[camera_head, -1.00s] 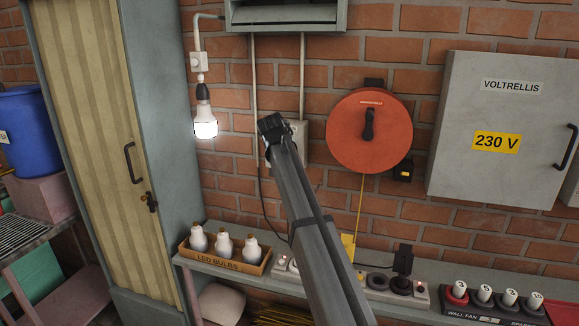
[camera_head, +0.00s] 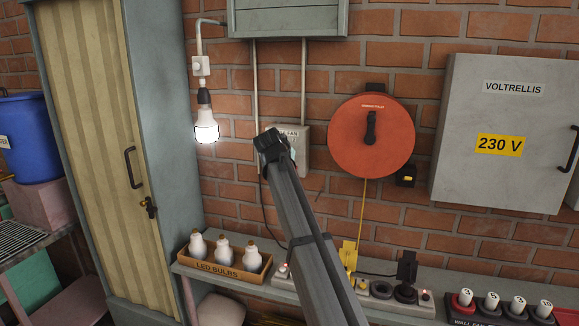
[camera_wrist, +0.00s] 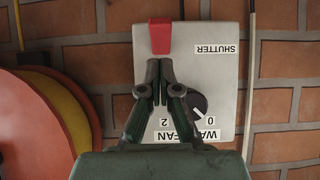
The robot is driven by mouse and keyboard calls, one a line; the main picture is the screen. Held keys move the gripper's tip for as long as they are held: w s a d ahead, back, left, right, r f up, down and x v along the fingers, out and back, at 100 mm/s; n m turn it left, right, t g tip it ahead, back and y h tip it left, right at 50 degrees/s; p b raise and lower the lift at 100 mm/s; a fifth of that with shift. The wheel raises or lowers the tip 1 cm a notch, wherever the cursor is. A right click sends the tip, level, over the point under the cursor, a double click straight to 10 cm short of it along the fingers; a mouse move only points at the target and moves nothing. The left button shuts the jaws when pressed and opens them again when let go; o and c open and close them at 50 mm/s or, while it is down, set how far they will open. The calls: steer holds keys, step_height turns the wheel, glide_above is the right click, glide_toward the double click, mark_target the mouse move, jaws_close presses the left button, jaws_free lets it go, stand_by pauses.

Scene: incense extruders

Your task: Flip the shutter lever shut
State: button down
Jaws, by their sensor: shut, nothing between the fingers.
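The grey control box (camera_head: 302,150) hangs on the brick wall, partly behind my gripper (camera_head: 270,146). The wrist view shows the box (camera_wrist: 217,75) upside down, with a SHUTTER label. The red shutter lever (camera_wrist: 160,37) lies at the picture's top and reaches past the box's edge there, the lower edge in the room. My gripper (camera_wrist: 153,68) is shut and empty, its tips right by the lever's near end. I cannot tell whether they touch. The lever is hidden in the head view. The slatted grey-green shutter unit (camera_head: 288,16) shows at the top.
A black knob (camera_wrist: 197,105) sits beside my fingers on the box. An orange reel (camera_head: 345,150) hangs to the right and a lit bulb (camera_head: 206,130) to the left. The shelf (camera_head: 220,281) below carries a tray of LED bulbs and sockets.

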steer(key=shift+r, duration=0.1)
steer(key=v, duration=1.3)
steer(key=shift+s+b, duration=0.15)
steer(key=shift+b, duration=0.3)
